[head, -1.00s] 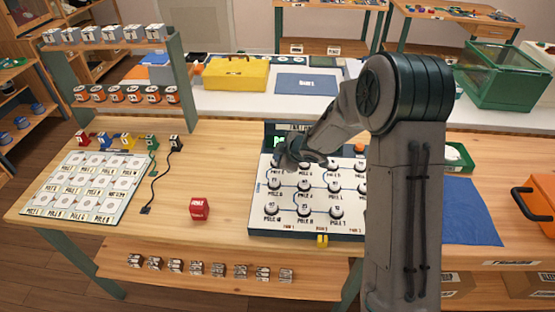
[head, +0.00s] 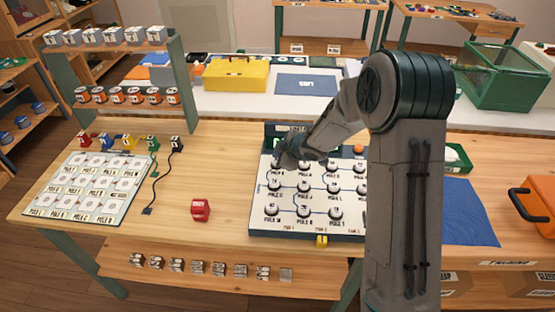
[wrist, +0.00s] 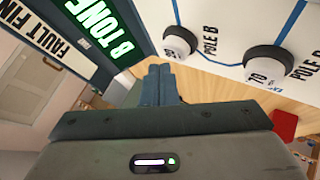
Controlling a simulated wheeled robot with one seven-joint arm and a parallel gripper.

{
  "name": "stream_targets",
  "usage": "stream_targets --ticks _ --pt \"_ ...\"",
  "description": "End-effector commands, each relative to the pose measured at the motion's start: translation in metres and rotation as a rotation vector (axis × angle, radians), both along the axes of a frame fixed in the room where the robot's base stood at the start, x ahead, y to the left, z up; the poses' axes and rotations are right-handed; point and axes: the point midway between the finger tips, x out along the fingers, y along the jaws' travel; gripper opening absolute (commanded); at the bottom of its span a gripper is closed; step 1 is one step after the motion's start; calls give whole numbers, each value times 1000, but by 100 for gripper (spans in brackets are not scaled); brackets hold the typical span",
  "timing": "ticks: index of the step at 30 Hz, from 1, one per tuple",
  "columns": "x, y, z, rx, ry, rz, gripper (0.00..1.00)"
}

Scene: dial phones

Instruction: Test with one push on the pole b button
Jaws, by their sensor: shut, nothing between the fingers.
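The white test board (head: 258,220) lies on the wooden table, with several round knob-like buttons joined by blue lines. In the wrist view the button labelled POLE B (wrist: 180,42) is white with a black ring. My gripper (wrist: 160,70) is shut and empty, its fingertips beside that button in the picture. I cannot tell whether they touch it. A lit green display (wrist: 100,28) reads B TONE. In the head view my gripper (head: 284,160) is over the board's upper left corner and hides buttons there. The display (head: 277,142) shows partly behind it.
A second button (wrist: 268,65) marked 70 is close by. A red cube (head: 200,210) stands left of the board. A card panel (head: 85,187) and coloured plugs (head: 128,142) with cables are further left. The table between the cube and the panel is mostly clear.

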Motion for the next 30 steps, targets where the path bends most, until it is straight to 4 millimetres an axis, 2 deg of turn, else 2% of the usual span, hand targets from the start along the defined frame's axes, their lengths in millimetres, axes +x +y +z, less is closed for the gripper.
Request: stream_targets --ticks 18,30 --pt "0 0 60 0 0 0 0" --pt "0 0 59 0 0 0 0"
